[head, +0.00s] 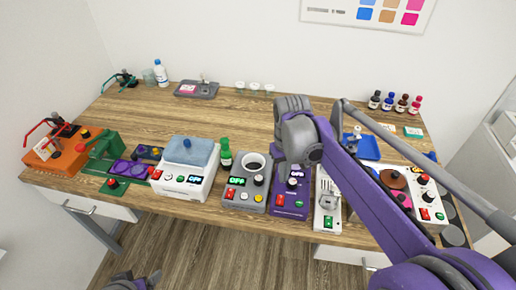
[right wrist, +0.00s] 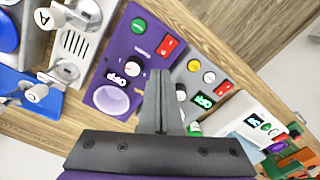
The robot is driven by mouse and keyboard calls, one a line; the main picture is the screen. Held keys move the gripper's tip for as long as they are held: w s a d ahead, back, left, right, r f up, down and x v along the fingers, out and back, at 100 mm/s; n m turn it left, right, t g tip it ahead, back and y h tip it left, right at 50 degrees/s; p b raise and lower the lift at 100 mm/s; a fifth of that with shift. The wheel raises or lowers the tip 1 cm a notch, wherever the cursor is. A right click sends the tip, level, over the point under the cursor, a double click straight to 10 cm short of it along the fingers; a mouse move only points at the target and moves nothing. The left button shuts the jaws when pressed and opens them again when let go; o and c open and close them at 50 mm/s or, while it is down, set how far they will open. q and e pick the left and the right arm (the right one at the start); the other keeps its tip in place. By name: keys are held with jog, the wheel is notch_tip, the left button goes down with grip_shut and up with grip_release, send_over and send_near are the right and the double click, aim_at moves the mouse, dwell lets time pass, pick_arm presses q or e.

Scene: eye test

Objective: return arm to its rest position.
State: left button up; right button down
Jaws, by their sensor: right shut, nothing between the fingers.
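My right arm (head: 365,190) reaches in from the right in the head view. Its grey wrist end (head: 293,105) is over the bench, and the fingers there are hidden. In the right wrist view my right gripper (right wrist: 166,78) is shut and empty. Its fingers overlap the purple device (right wrist: 137,52) in the picture; I cannot tell the gap. A small dark grey and purple part, probably of my left arm (head: 133,281), shows at the bottom edge of the head view. No left fingers are seen.
The wooden bench (head: 235,115) carries a row of devices along its front: an orange one (head: 45,158), a white one with a blue-grey top (head: 190,180), a grey one (head: 238,195) and the purple one (head: 290,205). Small bottles (head: 388,103) stand back right. The middle left is mostly clear.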

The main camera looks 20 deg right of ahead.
jog(key=s+a+f+t, duration=0.3)
jog(key=s, duration=0.3)
jog(key=s+a+f+t, duration=0.3)
jog(key=s, duration=0.4)
jog(key=shift+a, duration=0.35)
jog(key=shift+f, duration=0.1)
